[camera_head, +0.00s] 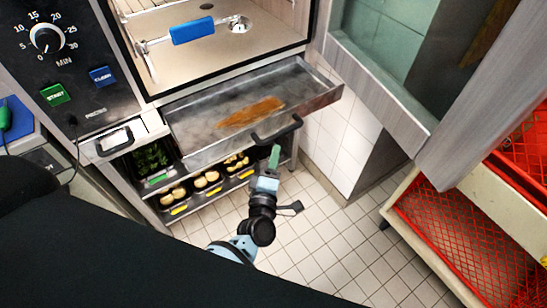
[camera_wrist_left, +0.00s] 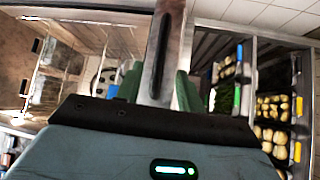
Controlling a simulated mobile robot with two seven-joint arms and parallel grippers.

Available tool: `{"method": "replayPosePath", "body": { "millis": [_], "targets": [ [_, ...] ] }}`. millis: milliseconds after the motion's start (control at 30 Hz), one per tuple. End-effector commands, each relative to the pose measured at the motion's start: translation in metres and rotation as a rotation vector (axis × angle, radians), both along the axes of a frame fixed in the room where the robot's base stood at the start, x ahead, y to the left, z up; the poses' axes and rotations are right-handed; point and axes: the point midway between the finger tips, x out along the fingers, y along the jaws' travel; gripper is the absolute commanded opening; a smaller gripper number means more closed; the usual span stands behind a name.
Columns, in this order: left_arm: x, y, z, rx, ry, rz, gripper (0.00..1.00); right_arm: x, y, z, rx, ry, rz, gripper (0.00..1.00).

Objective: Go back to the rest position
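My left gripper (camera_head: 274,158) is just in front of the black handle (camera_head: 276,130) of a pulled-out metal drawer (camera_head: 190,130). In the left wrist view its two green fingers (camera_wrist_left: 160,90) stand apart, with the drawer's grey front edge and dark handle (camera_wrist_left: 163,42) showing beyond and between them. I see nothing held. Whether a finger touches the handle is unclear. My right gripper is not in view.
A brown residue (camera_head: 252,112) lies in the drawer. Below are trays of food (camera_head: 207,180). A rack with red crates (camera_head: 455,235) stands at right. Tiled floor (camera_head: 320,240) between is clear.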

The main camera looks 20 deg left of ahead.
Motion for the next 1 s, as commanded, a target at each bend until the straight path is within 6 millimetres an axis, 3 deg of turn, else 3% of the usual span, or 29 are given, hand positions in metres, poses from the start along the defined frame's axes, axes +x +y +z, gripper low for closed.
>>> {"method": "replayPosePath", "body": {
  "millis": [567,633,767,1000],
  "targets": [
    [0.000,-0.003,0.000,-0.007,0.001,0.001,0.38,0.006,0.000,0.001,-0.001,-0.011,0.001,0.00],
    [-0.009,-0.002,-0.004,0.030,0.022,-0.014,0.38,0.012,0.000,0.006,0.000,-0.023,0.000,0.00],
    [-0.043,-0.002,-0.019,0.185,0.103,-0.075,0.38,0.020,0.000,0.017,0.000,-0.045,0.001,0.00],
    [-0.143,0.005,-0.054,0.630,0.321,-0.272,0.38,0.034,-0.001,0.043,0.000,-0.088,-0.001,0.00]
  ]
}}
